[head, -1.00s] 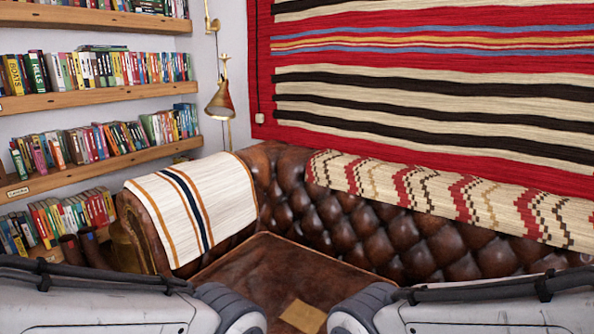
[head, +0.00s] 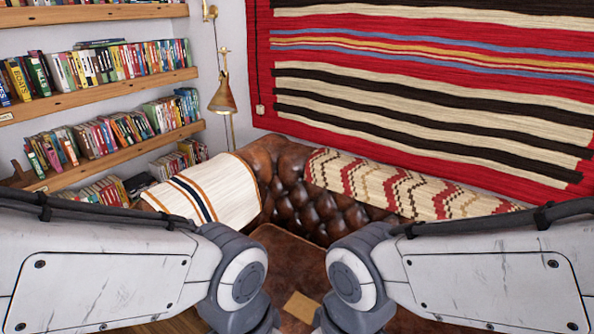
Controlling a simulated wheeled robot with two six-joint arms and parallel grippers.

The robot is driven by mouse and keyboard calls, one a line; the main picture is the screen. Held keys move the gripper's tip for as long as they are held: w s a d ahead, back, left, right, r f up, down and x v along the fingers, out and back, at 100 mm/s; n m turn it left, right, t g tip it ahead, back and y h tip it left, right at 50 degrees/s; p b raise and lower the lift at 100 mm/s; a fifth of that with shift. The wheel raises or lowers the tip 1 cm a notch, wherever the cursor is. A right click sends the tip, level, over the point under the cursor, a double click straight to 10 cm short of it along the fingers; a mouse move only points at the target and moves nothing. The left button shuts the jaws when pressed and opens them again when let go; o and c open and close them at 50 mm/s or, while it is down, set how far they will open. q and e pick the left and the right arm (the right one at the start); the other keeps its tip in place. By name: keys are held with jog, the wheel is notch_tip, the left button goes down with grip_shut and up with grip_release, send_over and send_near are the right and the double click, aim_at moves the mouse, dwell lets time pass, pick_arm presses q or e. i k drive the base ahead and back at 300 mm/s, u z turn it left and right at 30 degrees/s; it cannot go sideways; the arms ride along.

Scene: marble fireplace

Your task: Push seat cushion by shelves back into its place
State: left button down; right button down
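The brown leather seat cushion (head: 290,258) lies in the tufted leather sofa (head: 325,210), at its end by the shelves. Only a strip of it shows between my two arms, and its near part and outer sides are hidden. A tan square patch (head: 303,307) shows at the bottom, between the arms. My arms reach in from both sides and bend downward at their grey joints. Neither gripper is in the picture, so I cannot see whether one touches the cushion.
Wooden bookshelves (head: 110,93) with several rows of books stand at the left. A striped white blanket (head: 205,190) covers the sofa arm, and a patterned one (head: 400,188) lies along the backrest. A brass lamp (head: 223,97) hangs in the corner. A striped rug (head: 430,80) covers the wall.

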aim_at(296, 282)
jog(key=u, duration=1.9)
jog(key=i, duration=0.8)
jog(key=z, duration=2.4)
